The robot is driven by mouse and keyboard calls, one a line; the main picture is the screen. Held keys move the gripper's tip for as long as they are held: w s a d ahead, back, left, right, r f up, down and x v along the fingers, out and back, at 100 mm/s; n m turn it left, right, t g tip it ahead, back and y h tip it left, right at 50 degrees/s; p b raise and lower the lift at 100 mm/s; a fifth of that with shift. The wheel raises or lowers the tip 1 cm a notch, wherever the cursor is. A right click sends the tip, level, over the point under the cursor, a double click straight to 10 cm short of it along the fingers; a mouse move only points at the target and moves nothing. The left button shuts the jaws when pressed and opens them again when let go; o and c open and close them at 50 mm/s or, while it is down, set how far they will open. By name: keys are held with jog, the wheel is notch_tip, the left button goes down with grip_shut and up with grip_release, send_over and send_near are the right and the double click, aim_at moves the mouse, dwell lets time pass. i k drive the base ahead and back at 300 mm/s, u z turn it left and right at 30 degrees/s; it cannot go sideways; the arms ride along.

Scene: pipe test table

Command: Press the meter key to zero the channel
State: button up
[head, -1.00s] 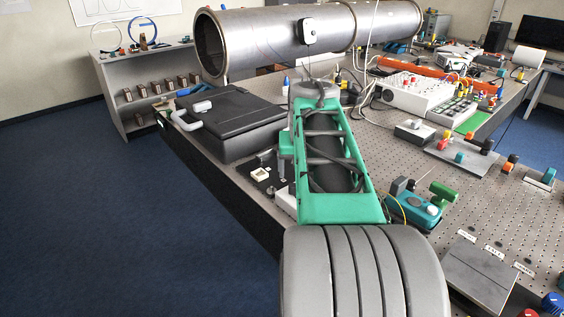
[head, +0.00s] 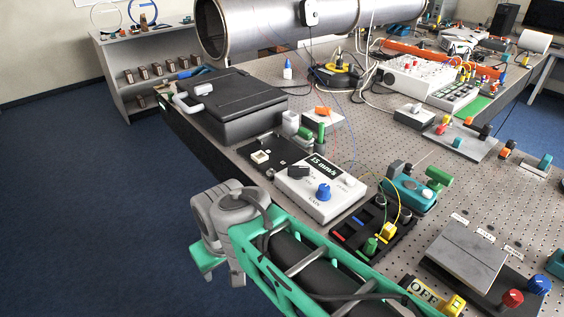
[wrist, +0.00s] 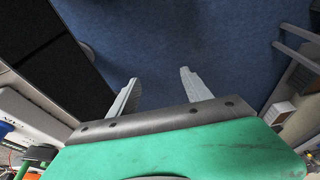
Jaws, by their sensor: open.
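The meter (head: 322,208) is a white box on the table with a dark display reading "15 mm/s", a black knob (head: 299,171) and a blue knob (head: 323,192) marked GAIN. A small pale piece (head: 347,181) on its right side may be the key; its label is too small to read. My gripper (wrist: 159,78) is open and empty, with its fingers apart over blue floor in the wrist view. In the head view my arm's end hangs left of the meter, beyond the table's edge and apart from the meter.
A black case (head: 232,112) stands behind the meter to the left. A black tray (head: 375,229) with coloured plugs lies right of the meter, with a teal device (head: 408,194) behind it. Thin wires and a large metal pipe (head: 280,25) are farther back. Open floor lies left.

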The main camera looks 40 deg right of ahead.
aim_at(350, 182)
jog(key=k, duration=1.45)
jog(key=u, duration=0.5)
jog(key=i, duration=1.35)
jog(key=z, duration=2.05)
jog(key=i, duration=0.5)
jog(key=z, duration=0.25)
